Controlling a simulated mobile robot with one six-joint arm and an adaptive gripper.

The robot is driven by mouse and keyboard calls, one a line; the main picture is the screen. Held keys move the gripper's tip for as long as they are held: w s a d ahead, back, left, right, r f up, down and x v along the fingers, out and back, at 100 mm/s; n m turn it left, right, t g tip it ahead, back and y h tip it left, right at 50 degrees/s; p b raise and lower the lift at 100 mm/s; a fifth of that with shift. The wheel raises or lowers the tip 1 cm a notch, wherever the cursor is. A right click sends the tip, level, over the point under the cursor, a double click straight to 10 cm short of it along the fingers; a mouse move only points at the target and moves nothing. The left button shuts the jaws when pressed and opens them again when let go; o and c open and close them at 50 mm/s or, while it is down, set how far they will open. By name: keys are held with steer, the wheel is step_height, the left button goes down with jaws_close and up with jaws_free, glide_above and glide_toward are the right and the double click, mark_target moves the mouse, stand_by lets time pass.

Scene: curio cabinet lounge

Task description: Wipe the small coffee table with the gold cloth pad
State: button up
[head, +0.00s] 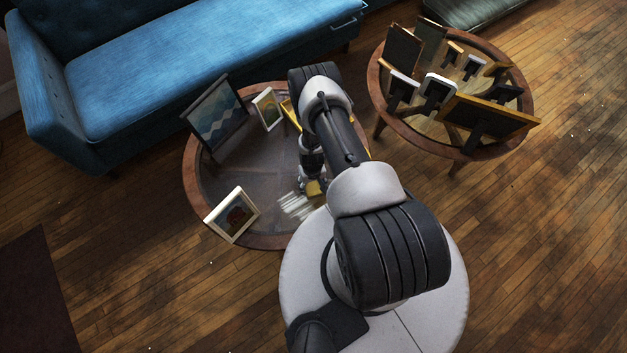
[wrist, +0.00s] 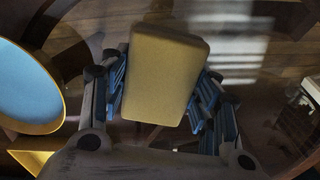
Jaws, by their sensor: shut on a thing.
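The gold cloth pad (wrist: 165,75) is held between the blue-padded fingers of my gripper (wrist: 160,90) in the wrist view. In the head view the pad (head: 316,188) shows as a small yellow patch at the end of my gripper (head: 312,180). It is over the front part of the round coffee table (head: 225,178), which has a wooden rim and a dark glass-like top. Whether the pad touches the top cannot be told. A pale streaked patch (head: 296,205) shows on the table beside the pad. My arm hides part of the table's right side.
On this table stand a large mountain picture (head: 216,112), a small white-framed picture (head: 267,108) and a cream-framed picture (head: 232,214) at the front edge. A gold-rimmed blue oval (wrist: 28,88) is left of my gripper. Another round table (head: 388,113) holds several frames. A blue sofa (head: 190,60) stands behind.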

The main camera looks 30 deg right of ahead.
steer(key=shift+s+r+p, duration=0.2)
steer(key=shift+r+p, duration=1.25)
steer(key=shift+r, duration=1.2)
